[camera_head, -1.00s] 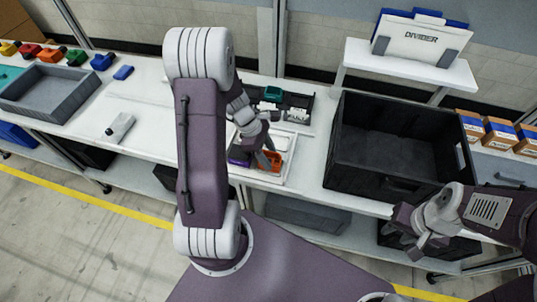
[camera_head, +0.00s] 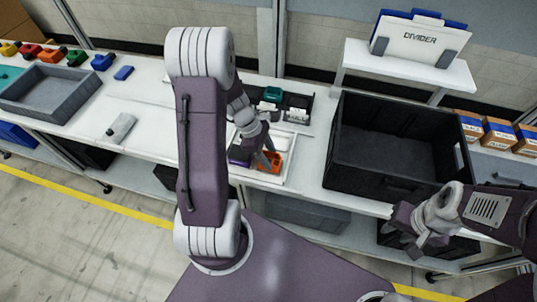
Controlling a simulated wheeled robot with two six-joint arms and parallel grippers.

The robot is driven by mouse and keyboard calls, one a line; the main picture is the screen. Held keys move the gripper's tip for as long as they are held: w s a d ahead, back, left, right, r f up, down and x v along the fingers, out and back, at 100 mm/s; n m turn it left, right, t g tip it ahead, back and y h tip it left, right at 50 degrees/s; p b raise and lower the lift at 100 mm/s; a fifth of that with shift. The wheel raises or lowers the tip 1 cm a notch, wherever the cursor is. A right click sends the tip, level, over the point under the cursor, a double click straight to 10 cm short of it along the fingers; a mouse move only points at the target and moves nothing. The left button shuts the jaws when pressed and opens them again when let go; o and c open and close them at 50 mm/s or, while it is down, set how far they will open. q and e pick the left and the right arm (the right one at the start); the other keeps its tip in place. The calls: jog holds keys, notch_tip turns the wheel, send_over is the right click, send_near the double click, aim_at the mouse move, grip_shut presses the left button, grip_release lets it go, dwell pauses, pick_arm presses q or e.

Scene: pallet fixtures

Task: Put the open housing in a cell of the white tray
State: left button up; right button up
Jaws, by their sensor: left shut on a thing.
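The white tray (camera_head: 291,165) lies on the white bench in front of my body, partly hidden by my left arm. My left gripper (camera_head: 267,159) points down into the tray and is shut on the orange open housing (camera_head: 274,165). The housing is low in the right part of the tray; whether it touches the tray floor I cannot tell. A purple part (camera_head: 238,158) shows to its left, mostly hidden by my arm. My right gripper (camera_head: 408,233) is open and empty in front of the bench at the right, far from the tray.
A black organizer (camera_head: 297,102) with a green part (camera_head: 272,94) stands behind the tray. A large black crate (camera_head: 385,190) stands close to the right. A grey tray (camera_head: 60,105), a small grey device (camera_head: 121,128) and coloured parts lie left. A divider rack (camera_head: 420,40) stands behind.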

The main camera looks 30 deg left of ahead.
pick_arm(q)
jog(key=shift+f+b, duration=0.55)
jog(key=shift+f, duration=0.2)
dwell(0.5)
jog(key=o, duration=1.5)
jog(key=p+v, duration=0.1)
jog(key=v, duration=0.8)
jog(key=shift+d, duration=0.1)
